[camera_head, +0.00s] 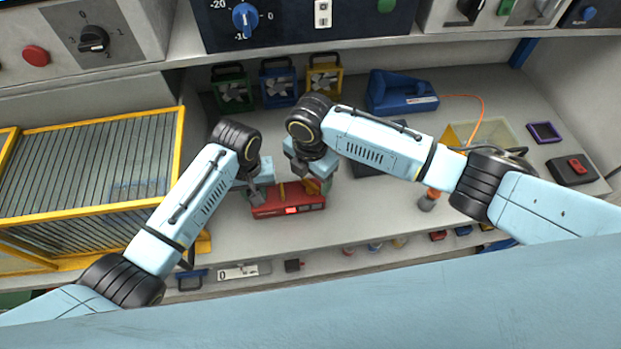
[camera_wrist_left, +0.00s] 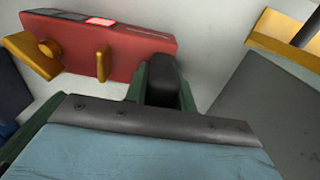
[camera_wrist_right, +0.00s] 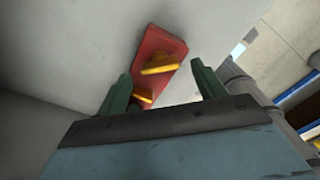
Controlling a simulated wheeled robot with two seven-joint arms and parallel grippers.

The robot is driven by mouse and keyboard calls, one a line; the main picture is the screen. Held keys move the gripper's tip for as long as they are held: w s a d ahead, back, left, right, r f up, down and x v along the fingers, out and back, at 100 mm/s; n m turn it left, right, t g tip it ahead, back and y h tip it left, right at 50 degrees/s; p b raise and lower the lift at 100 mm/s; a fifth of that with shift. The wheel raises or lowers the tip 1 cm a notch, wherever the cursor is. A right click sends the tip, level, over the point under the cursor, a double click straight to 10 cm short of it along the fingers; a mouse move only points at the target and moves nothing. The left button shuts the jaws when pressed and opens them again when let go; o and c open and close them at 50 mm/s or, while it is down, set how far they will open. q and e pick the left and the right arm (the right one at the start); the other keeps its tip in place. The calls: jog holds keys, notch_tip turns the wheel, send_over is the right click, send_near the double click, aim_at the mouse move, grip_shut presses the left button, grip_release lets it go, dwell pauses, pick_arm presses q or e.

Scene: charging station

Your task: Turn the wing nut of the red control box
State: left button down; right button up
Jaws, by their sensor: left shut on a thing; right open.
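The red control box (camera_head: 288,208) lies on the bench below both grippers, with a lit red button on its front. Its yellow wing nut (camera_head: 313,187) is partly covered by my right gripper in the head view. The left wrist view shows the yellow wing nut (camera_wrist_left: 35,55) near one end of the box and a thin yellow bar (camera_wrist_left: 102,65) beside it. My left gripper (camera_head: 258,195) is at the box's left end, shut on a black part (camera_wrist_left: 162,80). My right gripper (camera_head: 310,175) is open above the box's right half; its fingers are apart from the wing nut (camera_wrist_right: 160,65).
A yellow-framed rack (camera_head: 90,165) stands at the left. Several small fans (camera_head: 280,82) and a blue tool (camera_head: 400,92) stand behind. A dark plate (camera_head: 375,160) lies right of the box, under my right arm. An orange-collared item (camera_head: 428,198) stands farther right.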

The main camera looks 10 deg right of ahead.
aim_at(310, 186)
jog(key=shift+f, duration=1.2)
jog(key=c, duration=1)
